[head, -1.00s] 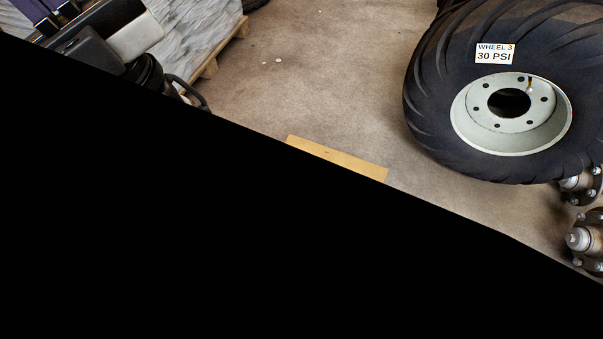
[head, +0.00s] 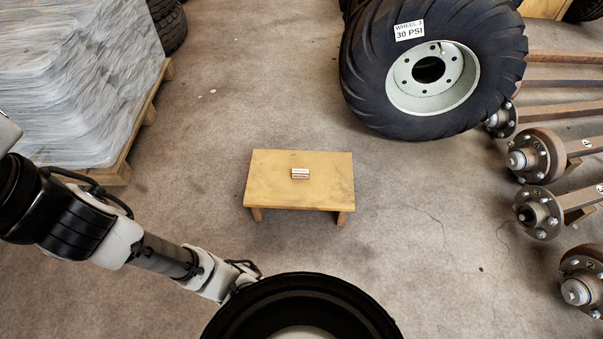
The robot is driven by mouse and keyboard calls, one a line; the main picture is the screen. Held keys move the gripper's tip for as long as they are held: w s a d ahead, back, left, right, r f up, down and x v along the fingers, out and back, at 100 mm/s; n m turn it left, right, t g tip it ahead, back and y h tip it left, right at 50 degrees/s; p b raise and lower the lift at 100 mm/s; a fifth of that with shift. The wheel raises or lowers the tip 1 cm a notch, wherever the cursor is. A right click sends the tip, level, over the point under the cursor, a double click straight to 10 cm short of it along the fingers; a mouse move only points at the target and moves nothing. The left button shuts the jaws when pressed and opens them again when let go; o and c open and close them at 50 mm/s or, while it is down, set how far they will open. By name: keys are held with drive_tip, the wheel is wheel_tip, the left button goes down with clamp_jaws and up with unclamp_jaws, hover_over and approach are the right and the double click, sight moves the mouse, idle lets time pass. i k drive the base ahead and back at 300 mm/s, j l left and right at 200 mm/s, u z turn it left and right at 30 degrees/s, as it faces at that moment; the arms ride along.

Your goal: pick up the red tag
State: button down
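I cannot make out a red tag in the head view. A small pale block with darker reddish-brown bands (head: 300,173) lies on top of a low wooden stool (head: 270,190), near its middle; it is too small to tell what it is. My gripper (head: 248,272) is at the end of my arm, low and left of centre in the picture, below and to the left of the stool and apart from it. Its fingers are small and partly hidden, so I cannot tell whether they are open or shut.
A large tyre (head: 372,82) with a "30 PSI" label stands at the upper right. Rusty axles with hubs (head: 536,156) line the right side. A plastic-wrapped pallet load (head: 70,85) stands at the left. The concrete floor (head: 430,220) around the stool is clear.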

sight(296, 173)
drive_tip(key=i+z, duration=0.2)
drive_tip(key=i, duration=0.3)
drive_tip(key=i+j+z, duration=0.15)
drive_tip(key=i, duration=0.3)
drive_tip(key=i+j+z, duration=0.2)
drive_tip(key=i, duration=0.3)
